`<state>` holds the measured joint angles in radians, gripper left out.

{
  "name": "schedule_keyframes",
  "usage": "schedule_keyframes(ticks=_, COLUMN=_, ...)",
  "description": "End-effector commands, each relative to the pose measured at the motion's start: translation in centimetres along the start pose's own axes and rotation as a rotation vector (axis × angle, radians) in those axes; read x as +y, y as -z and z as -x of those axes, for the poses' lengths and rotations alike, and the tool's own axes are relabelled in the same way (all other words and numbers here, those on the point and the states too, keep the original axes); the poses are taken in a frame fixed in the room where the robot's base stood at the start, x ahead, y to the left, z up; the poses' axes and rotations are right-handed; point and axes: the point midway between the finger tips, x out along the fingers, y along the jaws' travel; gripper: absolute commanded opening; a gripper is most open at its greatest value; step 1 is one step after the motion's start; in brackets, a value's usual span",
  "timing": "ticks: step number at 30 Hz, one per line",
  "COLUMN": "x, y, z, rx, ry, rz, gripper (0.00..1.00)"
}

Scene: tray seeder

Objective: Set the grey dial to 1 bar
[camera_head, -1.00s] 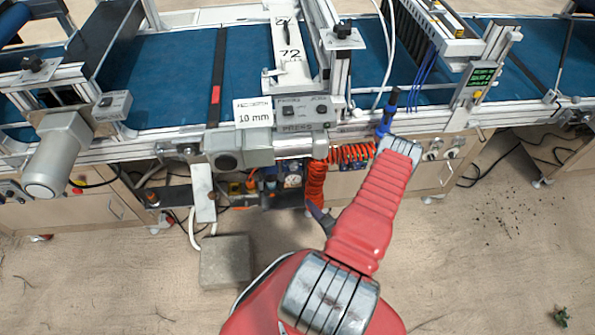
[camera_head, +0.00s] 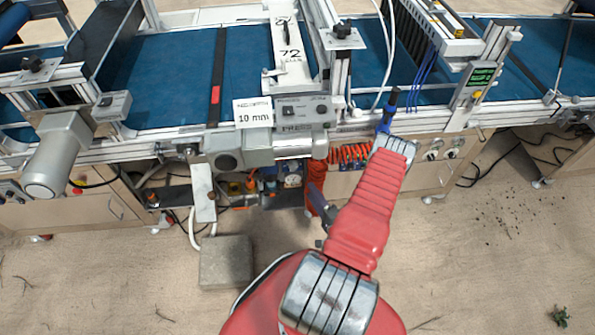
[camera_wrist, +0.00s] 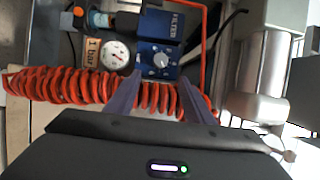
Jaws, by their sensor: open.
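The grey dial (camera_wrist: 161,60) is a small round knob on the face of a blue regulator block (camera_wrist: 172,71), under a part marked FILTER (camera_wrist: 160,26). In the wrist view a white round pressure gauge (camera_wrist: 115,55) sits to its left; its reading is too small to tell. A tan label reading "1 bar" (camera_wrist: 91,52) is left of the gauge. My gripper (camera_wrist: 160,77) is open and empty, its two fingertips either side of the dial and just below it in the picture. I cannot tell whether they touch anything. In the head view my gripper (camera_head: 316,194) is partly hidden by my arm.
An orange coiled hose (camera_wrist: 60,86) runs across the wrist view behind my fingers. A grey motor-like housing (camera_wrist: 258,100) stands to the right. In the head view, the conveyor (camera_head: 165,75) lies above, and a grey block (camera_head: 226,262) stands on the floor at left.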

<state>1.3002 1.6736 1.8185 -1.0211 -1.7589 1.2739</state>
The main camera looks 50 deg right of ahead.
Motion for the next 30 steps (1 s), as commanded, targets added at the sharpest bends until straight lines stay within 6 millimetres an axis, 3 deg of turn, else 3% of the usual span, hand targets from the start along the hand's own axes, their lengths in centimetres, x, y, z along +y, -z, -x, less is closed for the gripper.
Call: schedule_keyframes(ticks=30, x=0.0, y=-0.1, z=-12.2, rx=-0.003, ry=0.000, rz=0.001, gripper=0.48)
